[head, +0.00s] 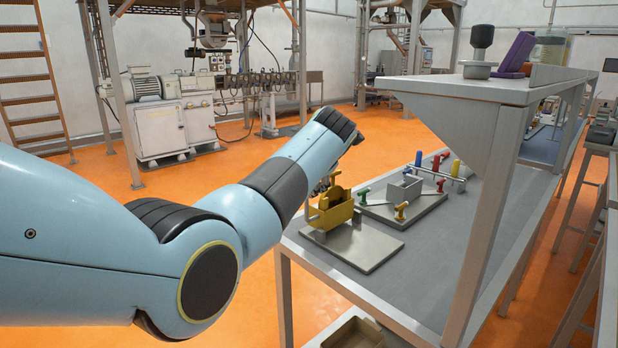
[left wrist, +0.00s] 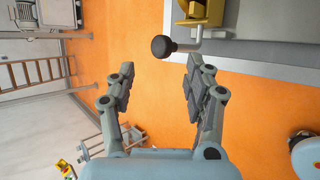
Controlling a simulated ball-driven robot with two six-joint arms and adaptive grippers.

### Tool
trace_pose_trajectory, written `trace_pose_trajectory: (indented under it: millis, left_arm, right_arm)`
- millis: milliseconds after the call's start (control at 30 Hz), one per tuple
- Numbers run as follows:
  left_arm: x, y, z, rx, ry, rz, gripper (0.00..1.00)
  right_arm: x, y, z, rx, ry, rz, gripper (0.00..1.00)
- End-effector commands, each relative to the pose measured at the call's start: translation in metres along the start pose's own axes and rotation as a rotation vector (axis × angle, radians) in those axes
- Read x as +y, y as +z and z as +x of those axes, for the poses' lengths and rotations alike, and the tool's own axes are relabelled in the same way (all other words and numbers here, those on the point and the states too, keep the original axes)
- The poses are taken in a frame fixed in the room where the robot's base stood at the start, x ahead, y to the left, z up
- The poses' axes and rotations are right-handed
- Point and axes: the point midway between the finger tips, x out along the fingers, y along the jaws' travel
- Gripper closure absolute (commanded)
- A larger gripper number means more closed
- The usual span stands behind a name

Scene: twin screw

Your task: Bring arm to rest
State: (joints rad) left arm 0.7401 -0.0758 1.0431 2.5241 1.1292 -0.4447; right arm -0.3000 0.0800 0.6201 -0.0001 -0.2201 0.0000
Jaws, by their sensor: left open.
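My left arm (head: 275,190) reaches in from the left in the head view, its wrist near the worktable's left edge. The gripper is mostly hidden behind the wrist there. In the left wrist view my left gripper (left wrist: 160,70) is open, with nothing between its fingers. A black knob on a grey crank (left wrist: 163,48) shows just beyond the fingertips, over the orange floor. The crank leads to a yellow device (left wrist: 205,10) on the table. This yellow device (head: 331,211) stands on a grey plate in the head view. My right gripper is not in view.
The worktable (head: 425,270) has a raised metal shelf (head: 500,90) on the right. A fixture plate (head: 405,210) with coloured handles lies behind the yellow device. An open box (head: 355,333) sits below the tabletop. Orange floor left of the table is open.

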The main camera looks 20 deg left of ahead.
Motion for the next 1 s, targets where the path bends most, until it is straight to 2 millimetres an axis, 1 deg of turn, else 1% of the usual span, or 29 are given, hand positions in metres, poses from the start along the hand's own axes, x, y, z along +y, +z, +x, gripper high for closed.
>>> trace_pose_trajectory:
  millis: [433,467,567,667,700,767,800,867,900,967,1000]
  left_arm:
    - [-0.002,-0.001,0.001,0.002,-0.001,0.001,0.48]
    - [-0.005,-0.003,0.003,0.005,-0.004,0.003,0.48]
    - [-0.029,-0.022,0.017,0.03,-0.024,0.019,0.48]
    - [-0.074,-0.061,0.042,0.081,-0.061,0.052,0.48]
    - [-0.096,-0.082,0.053,0.11,-0.078,0.071,0.48]
    - [-0.127,-0.119,0.07,0.165,-0.087,0.117,0.48]
    - [-0.147,-0.147,0.082,0.203,-0.082,0.159,0.48]
    - [-0.174,-0.188,0.098,0.254,-0.058,0.238,0.48]
    - [-0.192,-0.217,0.108,0.284,-0.035,0.3,0.48]
    - [-0.216,-0.261,0.122,0.319,0.01,0.41,0.48]
    - [-0.233,-0.29,0.131,0.334,0.044,0.498,0.48]
  right_arm:
    - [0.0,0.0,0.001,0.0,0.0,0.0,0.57]
    - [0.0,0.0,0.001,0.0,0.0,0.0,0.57]
    - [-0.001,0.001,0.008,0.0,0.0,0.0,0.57]
    - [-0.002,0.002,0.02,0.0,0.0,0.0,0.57]
    - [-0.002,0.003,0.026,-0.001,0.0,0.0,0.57]
    - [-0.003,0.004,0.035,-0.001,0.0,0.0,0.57]
    - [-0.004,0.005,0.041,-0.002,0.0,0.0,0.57]
    - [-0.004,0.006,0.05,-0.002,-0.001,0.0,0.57]
    - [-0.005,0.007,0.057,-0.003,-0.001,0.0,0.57]
    - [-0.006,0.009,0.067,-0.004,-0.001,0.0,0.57]
    - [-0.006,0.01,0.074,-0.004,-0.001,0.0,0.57]
